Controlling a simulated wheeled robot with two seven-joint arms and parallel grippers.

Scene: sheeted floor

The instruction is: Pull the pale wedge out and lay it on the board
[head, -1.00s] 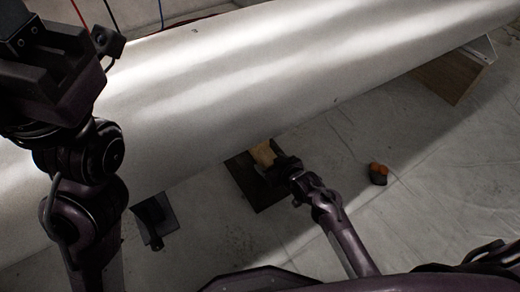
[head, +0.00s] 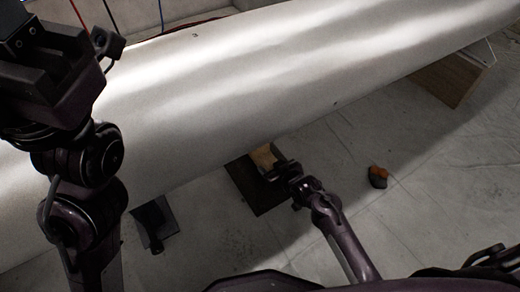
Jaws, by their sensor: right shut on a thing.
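The pale wedge (head: 263,156) shows as a light tan piece at the lower edge of the big white cylinder (head: 250,80). My right gripper (head: 274,170) is shut on the wedge, and its jaws hide part of it. The dark brown board (head: 270,200) lies on the floor beneath the wedge and gripper, partly under the cylinder's edge. I cannot tell whether the wedge touches the board or the cylinder. My left arm stands upright at the left, and its dark gripper (head: 50,75) is in front of the cylinder; its fingertips are not clear.
A black and orange object (head: 378,177) lies on the sheeted floor right of my right arm. A wooden block (head: 452,78) stands under the cylinder at the upper right. A dark bracket-like piece (head: 154,222) is at the lower left.

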